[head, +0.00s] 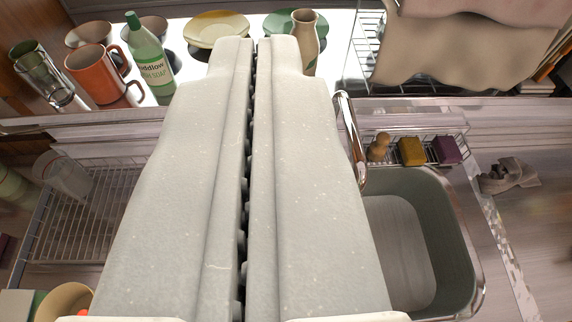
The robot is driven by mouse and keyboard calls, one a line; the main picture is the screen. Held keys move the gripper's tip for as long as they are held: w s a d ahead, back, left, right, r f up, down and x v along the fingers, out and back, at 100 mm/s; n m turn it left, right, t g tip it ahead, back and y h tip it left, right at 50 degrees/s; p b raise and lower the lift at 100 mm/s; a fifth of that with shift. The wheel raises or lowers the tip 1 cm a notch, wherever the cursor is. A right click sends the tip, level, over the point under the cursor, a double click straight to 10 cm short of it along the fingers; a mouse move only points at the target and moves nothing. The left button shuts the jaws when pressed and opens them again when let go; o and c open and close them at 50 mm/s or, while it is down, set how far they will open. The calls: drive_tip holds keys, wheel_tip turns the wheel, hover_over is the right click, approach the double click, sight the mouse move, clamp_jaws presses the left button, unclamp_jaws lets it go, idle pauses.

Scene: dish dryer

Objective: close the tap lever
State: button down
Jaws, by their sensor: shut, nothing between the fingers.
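My gripper (255,44) fills the middle of the head view, its two long pale fingers side by side with only a narrow dark gap. It is shut and holds nothing. A curved chrome tap spout (350,135) shows just right of the right finger, above the sink's left side. The tap's base and lever cannot be made out; the fingers may hide them. I cannot tell whether the gripper touches the tap.
The sink (428,200) is at the right, with a wire caddy (435,150) behind it. A wire rack (85,215) lies left. An orange mug (92,75), green soap bottle (148,55) and vase (307,35) stand on the back shelf. A grey cloth (508,175) lies far right.

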drive_tip(key=w+f+g, duration=0.2)
drive_tip(key=w+f, duration=0.6)
drive_tip(key=f, duration=0.6)
drive_tip(key=w+f+g, duration=0.3)
drive_tip(key=w+f, duration=0.5)
drive_tip(key=f, duration=0.7)
drive_tip(key=w+f+g, duration=0.2)
drive_tip(key=w+f, duration=0.6)
drive_tip(key=f, duration=0.7)
drive_tip(key=shift+w+d+g, duration=0.1)
drive_tip(key=shift+d+g, duration=0.1)
drive_tip(key=shift+g, duration=0.1)
drive_tip(key=f, duration=0.2)
drive_tip(key=shift+s+f, duration=0.3)
drive_tip(key=shift+f, duration=0.5)
